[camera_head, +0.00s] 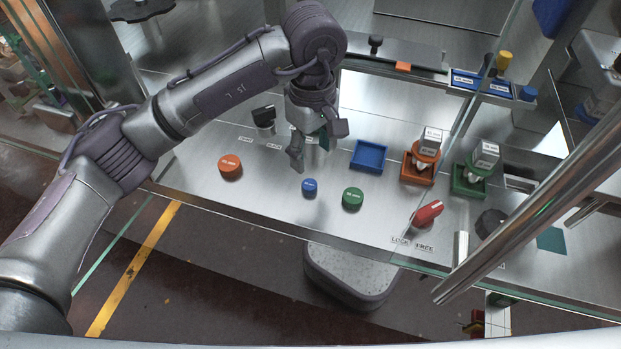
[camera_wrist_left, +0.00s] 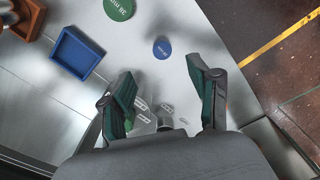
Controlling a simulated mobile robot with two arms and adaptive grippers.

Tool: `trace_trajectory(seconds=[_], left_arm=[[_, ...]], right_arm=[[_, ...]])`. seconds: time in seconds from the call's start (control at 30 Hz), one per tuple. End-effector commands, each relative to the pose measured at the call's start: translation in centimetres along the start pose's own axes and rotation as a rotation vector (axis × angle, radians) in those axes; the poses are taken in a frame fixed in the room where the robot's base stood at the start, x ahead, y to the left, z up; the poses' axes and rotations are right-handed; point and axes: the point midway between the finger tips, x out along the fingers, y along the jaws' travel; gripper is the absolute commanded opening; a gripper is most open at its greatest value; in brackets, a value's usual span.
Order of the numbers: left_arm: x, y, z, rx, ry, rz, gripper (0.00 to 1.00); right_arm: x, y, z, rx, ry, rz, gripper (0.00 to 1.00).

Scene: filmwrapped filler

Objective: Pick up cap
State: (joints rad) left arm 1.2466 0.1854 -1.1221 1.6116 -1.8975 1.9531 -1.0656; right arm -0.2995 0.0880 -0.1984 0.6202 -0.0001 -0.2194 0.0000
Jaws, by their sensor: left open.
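Three round caps lie on the metal table: an orange cap (camera_head: 230,166) at the left, a small blue cap (camera_head: 309,186) in the middle, and a green cap (camera_head: 352,197) to its right. My left gripper (camera_head: 297,158) is above the table, just behind the blue cap and apart from it. In the left wrist view its fingers (camera_wrist_left: 164,92) are spread and empty. The blue cap (camera_wrist_left: 162,48) and part of the green cap (camera_wrist_left: 119,6) lie beyond the fingertips there. The orange cap is outside that view. My right gripper does not show.
An empty blue tray (camera_head: 368,156) sits right of my left gripper. Orange (camera_head: 417,178) and green (camera_head: 468,187) trays hold labelled items farther right. A red handle (camera_head: 428,212) stands near the LOCK and FREE labels. Metal bars cross the right side. The table's front edge is close to the caps.

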Motion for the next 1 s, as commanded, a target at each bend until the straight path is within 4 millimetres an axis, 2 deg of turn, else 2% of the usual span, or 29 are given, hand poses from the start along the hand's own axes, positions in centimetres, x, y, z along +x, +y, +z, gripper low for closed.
trace_trajectory(seconds=[0.07, 0.17, 0.37, 0.5, 0.7, 1.0], left_arm=[[1.3, -0.1, 0.1, 0.001, -0.004, -0.003, 0.62], [2.8, -0.1, 0.0, -0.001, -0.003, -0.001, 0.62], [4.1, -0.1, 0.0, 0.001, -0.002, 0.001, 0.62], [5.6, -0.5, -0.1, 0.0, -0.005, -0.003, 0.62], [8.5, -0.5, -0.3, 0.0, -0.003, 0.0, 0.62], [9.2, -0.5, -0.3, 0.002, -0.001, 0.002, 0.62]], right_arm=[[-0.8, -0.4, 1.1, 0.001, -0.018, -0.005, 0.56], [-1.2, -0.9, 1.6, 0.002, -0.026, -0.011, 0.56], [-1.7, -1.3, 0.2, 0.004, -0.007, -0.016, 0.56], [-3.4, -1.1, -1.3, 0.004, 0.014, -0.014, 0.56], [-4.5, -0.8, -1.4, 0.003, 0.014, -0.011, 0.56], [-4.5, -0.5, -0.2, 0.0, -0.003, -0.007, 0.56]])
